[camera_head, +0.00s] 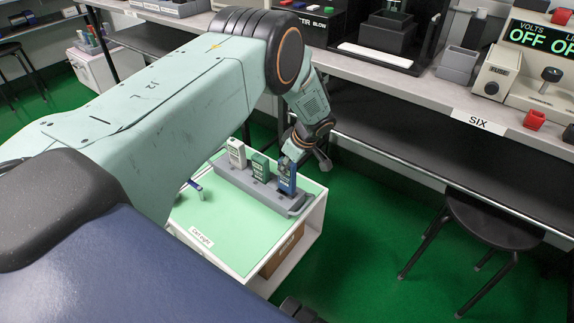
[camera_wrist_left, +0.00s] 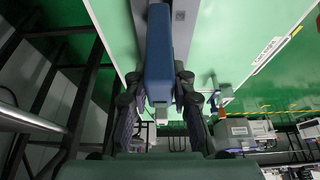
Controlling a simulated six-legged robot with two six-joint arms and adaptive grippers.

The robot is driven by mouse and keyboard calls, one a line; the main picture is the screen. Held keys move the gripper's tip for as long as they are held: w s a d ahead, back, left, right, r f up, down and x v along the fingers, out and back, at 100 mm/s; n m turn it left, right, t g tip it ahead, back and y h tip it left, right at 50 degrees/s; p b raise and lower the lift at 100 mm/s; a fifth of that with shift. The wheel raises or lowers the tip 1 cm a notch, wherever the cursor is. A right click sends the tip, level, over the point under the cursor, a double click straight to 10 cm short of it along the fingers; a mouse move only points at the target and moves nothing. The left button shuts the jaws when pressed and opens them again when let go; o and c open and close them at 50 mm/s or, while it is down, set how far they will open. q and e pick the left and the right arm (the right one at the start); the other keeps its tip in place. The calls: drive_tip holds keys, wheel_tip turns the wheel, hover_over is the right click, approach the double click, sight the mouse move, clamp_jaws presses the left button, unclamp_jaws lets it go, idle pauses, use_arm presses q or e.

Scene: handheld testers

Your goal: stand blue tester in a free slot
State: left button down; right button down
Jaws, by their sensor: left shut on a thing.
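The blue tester (camera_head: 287,178) is upright at the right end of the grey rack (camera_head: 236,179) on the cart. My left gripper (camera_head: 303,150) is shut on its upper part. In the left wrist view the blue tester (camera_wrist_left: 158,55) sits between the two dark fingers, with the rack (camera_wrist_left: 183,30) beyond it. I cannot tell whether its foot is fully down in the slot. A white tester (camera_head: 237,153) and a green tester (camera_head: 260,167) stand in the rack to its left. My right gripper is not in view.
The cart's pale green top (camera_head: 215,215) is clear in front of the rack, apart from a small blue and white item (camera_head: 194,185) near its left edge. A bench (camera_head: 440,95) with instruments runs behind. A black stool (camera_head: 490,220) stands at the right.

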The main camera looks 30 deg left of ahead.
sight(287, 177)
use_arm(q)
drive_tip(key=shift+f+b, duration=0.35)
drive_tip(key=shift+f, duration=2.1)
drive_tip(key=c, duration=1.1)
unclamp_jaws()
drive_tip(key=shift+o, duration=0.2)
drive_tip(key=v, duration=1.2)
